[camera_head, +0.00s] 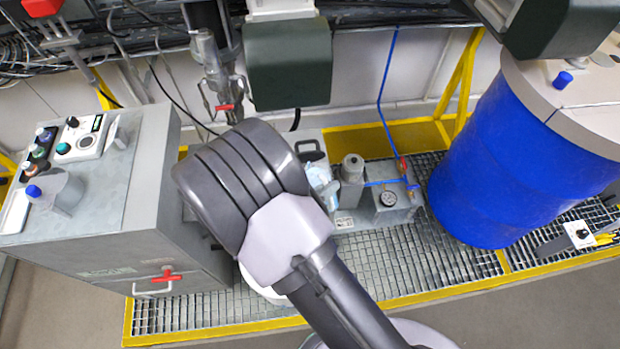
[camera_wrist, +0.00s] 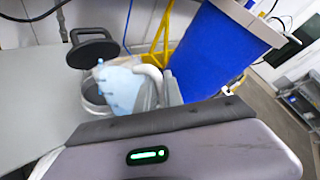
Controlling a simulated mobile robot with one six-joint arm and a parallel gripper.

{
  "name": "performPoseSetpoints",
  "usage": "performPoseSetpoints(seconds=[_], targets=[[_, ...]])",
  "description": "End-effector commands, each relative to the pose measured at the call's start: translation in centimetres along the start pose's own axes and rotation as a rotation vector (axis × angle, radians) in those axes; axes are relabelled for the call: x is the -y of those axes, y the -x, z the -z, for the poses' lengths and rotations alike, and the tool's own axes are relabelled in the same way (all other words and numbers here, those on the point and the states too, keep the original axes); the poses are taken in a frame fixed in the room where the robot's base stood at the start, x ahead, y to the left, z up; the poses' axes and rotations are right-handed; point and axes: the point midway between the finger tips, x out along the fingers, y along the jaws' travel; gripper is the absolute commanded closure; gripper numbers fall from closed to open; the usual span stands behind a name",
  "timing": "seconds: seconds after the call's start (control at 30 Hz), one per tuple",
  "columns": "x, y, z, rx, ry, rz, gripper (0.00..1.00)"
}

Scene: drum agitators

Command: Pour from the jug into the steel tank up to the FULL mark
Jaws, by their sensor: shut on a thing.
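The jug (camera_wrist: 118,88) shows in the wrist view as a pale blue, translucent body with a white handle (camera_wrist: 150,74). My gripper (camera_wrist: 160,93) is shut on the jug at its handle side. The jug looks tilted, in front of a round steel tank (camera_wrist: 90,98) whose black lid (camera_wrist: 93,50) stands raised. Whether its lip is over the opening, and whether liquid is running, I cannot tell. In the head view my arm hides the gripper, and only a pale blue part of the jug (camera_head: 321,184) shows. The FULL mark and liquid level are not visible.
A blue drum (camera_head: 500,165) stands right on a yellow-edged grating (camera_head: 390,265). A grey cabinet (camera_head: 95,215) with controls stands left. A grey unit with a gauge (camera_head: 392,205) and a blue hose sits close right of the jug. A dark box (camera_head: 288,65) hangs behind.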

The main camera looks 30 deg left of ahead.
Motion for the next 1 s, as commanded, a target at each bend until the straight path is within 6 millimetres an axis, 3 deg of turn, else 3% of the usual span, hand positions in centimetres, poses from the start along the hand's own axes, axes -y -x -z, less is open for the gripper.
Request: performPoseSetpoints(seconds=[1.0], targets=[[-0.04, -0.05, -0.24, -0.020, 0.031, 0.000, 1.00]])
